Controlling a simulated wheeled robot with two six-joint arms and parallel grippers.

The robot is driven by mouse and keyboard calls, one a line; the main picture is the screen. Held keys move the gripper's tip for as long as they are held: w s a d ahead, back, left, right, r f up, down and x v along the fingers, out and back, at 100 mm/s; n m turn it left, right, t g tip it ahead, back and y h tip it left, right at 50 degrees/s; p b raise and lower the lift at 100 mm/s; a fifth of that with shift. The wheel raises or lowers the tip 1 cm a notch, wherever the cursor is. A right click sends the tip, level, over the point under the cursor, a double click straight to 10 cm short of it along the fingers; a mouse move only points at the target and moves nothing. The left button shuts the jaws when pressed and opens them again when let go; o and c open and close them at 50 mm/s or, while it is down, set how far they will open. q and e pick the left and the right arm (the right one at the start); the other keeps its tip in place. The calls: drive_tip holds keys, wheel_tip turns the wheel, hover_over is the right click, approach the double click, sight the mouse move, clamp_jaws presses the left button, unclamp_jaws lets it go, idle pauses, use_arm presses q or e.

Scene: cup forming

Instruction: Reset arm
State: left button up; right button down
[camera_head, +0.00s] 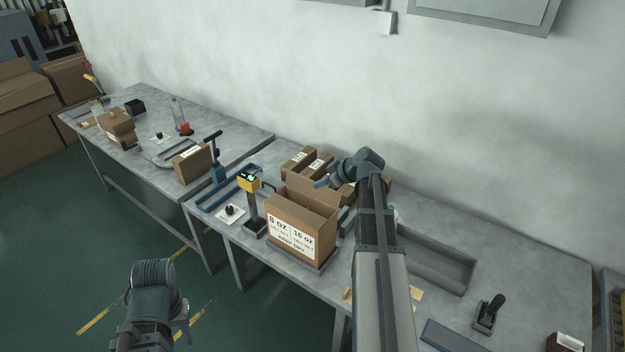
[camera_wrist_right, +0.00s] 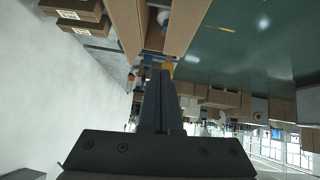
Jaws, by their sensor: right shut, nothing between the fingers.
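My right arm reaches over the near table. Its gripper (camera_head: 325,182) is beside the open top of a large cardboard box in the head view, apart from anything it could hold as far as I can see. In the right wrist view the fingers (camera_wrist_right: 160,78) are together, shut and empty. My left arm is low at the bottom left, over the green floor. Only a little of its gripper (camera_head: 186,322) shows, and its fingers cannot be made out.
The open labelled box (camera_head: 290,220) stands on the table next to a yellow-topped scale display (camera_head: 249,183). Small boxes (camera_head: 299,160) stand behind it. A grey tray (camera_head: 435,258) and a stapler-like tool (camera_head: 489,314) lie to the right. The floor (camera_head: 60,240) at left is clear.

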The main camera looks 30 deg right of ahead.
drive_tip(key=shift+s+r, duration=0.15)
drive_tip(key=shift+r, duration=0.05)
drive_tip(key=s+a+f+g+b, duration=0.2)
drive_tip(key=a+f, duration=0.2)
drive_tip(key=a, duration=0.4)
drive_tip(key=s+a+f+g+b, duration=0.1)
drive_tip(key=a+f+b, duration=0.15)
drive_tip(key=a, duration=0.55)
drive_tip(key=s+a+f+g+b, duration=0.2)
drive_tip(key=a+f, duration=0.3)
drive_tip(key=a, duration=0.4)
drive_tip(key=s+a+f+g+h+b, duration=0.2)
drive_tip(key=s+a+f+b, duration=0.1)
drive_tip(key=s+a, duration=0.4)
drive_tip(key=s+a+f+m+g+h+b, duration=0.1)
drive_tip(key=s+a+f+b, duration=0.3)
drive_tip(key=s+a, duration=0.4)
drive_tip(key=shift+s+a+f+g+h, duration=0.2)
drive_tip(key=shift+s+f+g+h, duration=0.2)
drive_tip(key=shift+s+f, duration=0.25)
